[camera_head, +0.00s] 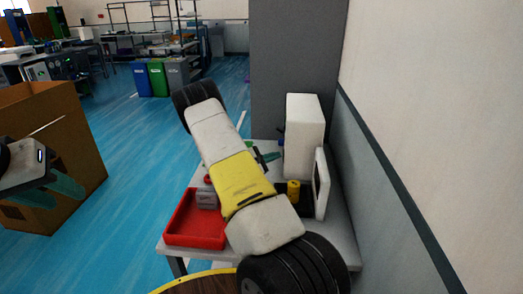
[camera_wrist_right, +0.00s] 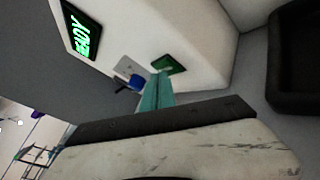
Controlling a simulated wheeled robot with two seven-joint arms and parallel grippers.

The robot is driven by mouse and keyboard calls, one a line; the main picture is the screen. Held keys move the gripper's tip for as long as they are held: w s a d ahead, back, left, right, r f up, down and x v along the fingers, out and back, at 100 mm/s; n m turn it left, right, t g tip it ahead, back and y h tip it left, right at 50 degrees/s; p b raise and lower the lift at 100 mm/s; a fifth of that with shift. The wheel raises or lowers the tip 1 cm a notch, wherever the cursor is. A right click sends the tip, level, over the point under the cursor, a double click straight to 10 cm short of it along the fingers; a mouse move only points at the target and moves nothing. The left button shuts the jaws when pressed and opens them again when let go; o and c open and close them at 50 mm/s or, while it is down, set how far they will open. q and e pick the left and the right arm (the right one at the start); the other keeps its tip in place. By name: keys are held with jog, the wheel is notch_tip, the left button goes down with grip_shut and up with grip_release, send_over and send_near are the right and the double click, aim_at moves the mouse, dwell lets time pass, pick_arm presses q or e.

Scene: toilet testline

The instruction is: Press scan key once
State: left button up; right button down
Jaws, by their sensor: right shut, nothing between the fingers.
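A white device (camera_head: 304,125) stands on the table against the wall. In the right wrist view the white device (camera_wrist_right: 165,30) has a black screen (camera_wrist_right: 80,32) with green letters reading READY. A small dark green pad (camera_wrist_right: 169,65) and a grey plate with a blue part (camera_wrist_right: 136,82) are on its face; I cannot tell which is the scan key. My right gripper (camera_head: 266,157) is shut and empty beside the device; its teal fingers (camera_wrist_right: 156,92) end close to the green pad, contact unclear. My left gripper (camera_head: 55,190) is open and empty at the left edge.
A red tray (camera_head: 194,238) holding a grey block (camera_head: 207,199) sits on the table's left side. A yellow cylinder (camera_head: 293,187) and a white panel (camera_head: 321,184) stand at its right. A cardboard box (camera_head: 85,135) is at left. My right arm hides the table's middle.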

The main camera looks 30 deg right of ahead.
jog(key=shift+s+d, duration=0.15)
jog(key=shift+d, duration=0.05)
dwell(0.4)
jog(key=shift+w+a, duration=0.4)
jog(key=shift+a, duration=0.3)
jog(key=shift+w+a, duration=0.45)
jog(key=shift+a, duration=0.25)
jog(key=shift+w+a, duration=0.45)
jog(key=shift+a, duration=0.3)
jog(key=shift+w+a, duration=0.45)
jog(key=shift+a, duration=0.25)
jog(key=shift+w, duration=0.1)
